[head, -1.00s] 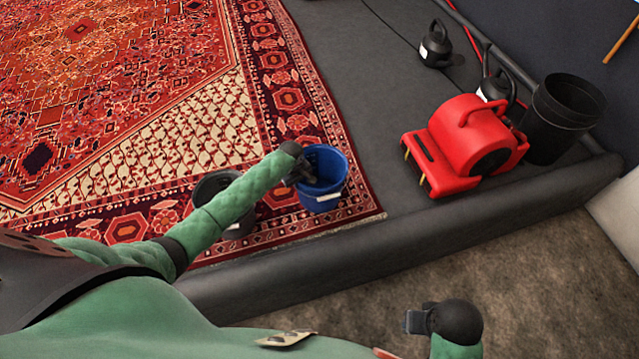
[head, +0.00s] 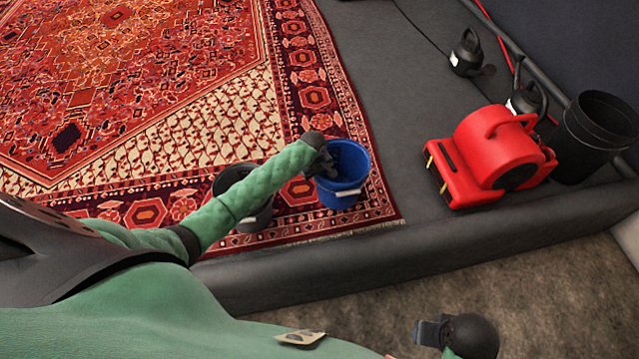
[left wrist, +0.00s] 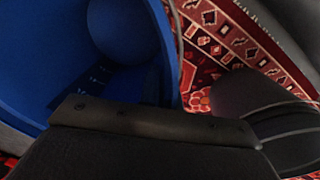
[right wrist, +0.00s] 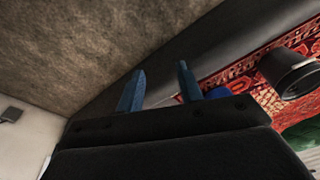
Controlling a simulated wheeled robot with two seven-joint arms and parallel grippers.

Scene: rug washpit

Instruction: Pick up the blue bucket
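The blue bucket (head: 343,198) stands upright on the red rug's border, near the front edge, in the head view. Its blue inside wall (left wrist: 60,50) fills the upper left of the left wrist view. My left gripper (head: 324,167) is at the bucket's left rim. Whether its fingers touch or clasp the rim is hidden, and their opening cannot be made out. A small part of the bucket (right wrist: 218,92) shows behind a finger in the right wrist view. My right gripper (right wrist: 160,88) has its two fingers apart with nothing between them, away from the bucket.
A dark bucket (head: 258,218) stands just left of the blue one, partly behind my left arm. A red blower (head: 492,160), a black bin (head: 594,135) and black jugs (head: 467,55) stand to the right. A raised dark curb (head: 420,248) runs along the front.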

